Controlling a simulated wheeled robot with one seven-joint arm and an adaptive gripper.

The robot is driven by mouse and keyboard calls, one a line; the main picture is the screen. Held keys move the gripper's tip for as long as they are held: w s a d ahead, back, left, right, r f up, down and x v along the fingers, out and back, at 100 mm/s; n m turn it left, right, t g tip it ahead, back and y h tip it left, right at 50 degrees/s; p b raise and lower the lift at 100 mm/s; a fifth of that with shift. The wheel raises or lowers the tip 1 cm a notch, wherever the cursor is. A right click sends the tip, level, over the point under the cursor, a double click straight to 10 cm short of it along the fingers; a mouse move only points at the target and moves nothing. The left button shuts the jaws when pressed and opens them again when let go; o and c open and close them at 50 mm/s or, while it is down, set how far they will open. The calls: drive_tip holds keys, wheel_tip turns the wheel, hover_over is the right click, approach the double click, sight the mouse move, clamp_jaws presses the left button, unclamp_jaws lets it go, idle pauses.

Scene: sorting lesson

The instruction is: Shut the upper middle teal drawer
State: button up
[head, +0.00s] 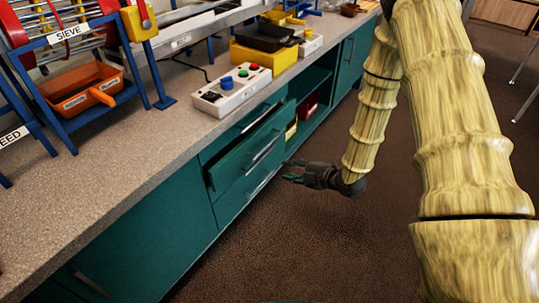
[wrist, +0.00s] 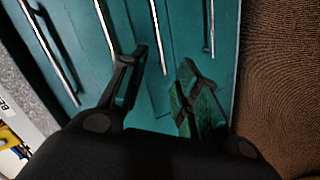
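The upper middle teal drawer (head: 234,166) is the second one down in the stack under the counter. It stands part way out, and its front juts past the fronts around it. A silver bar handle (head: 264,152) crosses its front. My gripper (head: 286,172) is just to the right of the drawer stack, close to the fronts. In the wrist view my gripper (wrist: 164,60) has its two dark fingers spread with nothing between them. Teal fronts with several silver handles lie beyond the fingers. I cannot tell whether a finger touches a front.
The grey counter (head: 150,150) runs above the drawers and carries a white button box (head: 232,90), a yellow block (head: 264,55) and a blue sieve rack (head: 75,110). An open shelf (head: 312,88) is right of the drawers. The brown floor (head: 290,250) is clear.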

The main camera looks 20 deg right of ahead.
sight(270, 143)
drive_tip(key=w+d+r+n+t+y+b, duration=0.1)
drive_tip(key=w+d+r+n+y+b, duration=0.1)
drive_tip(key=w+r+n+y, duration=0.25)
drive_tip(key=shift+n+h, duration=0.75)
drive_tip(key=shift+n, duration=0.1)
drive_tip(key=b+x, duration=0.3)
drive_tip(key=x, duration=0.7)
drive_tip(key=shift+r, duration=0.15)
clamp_jaws()
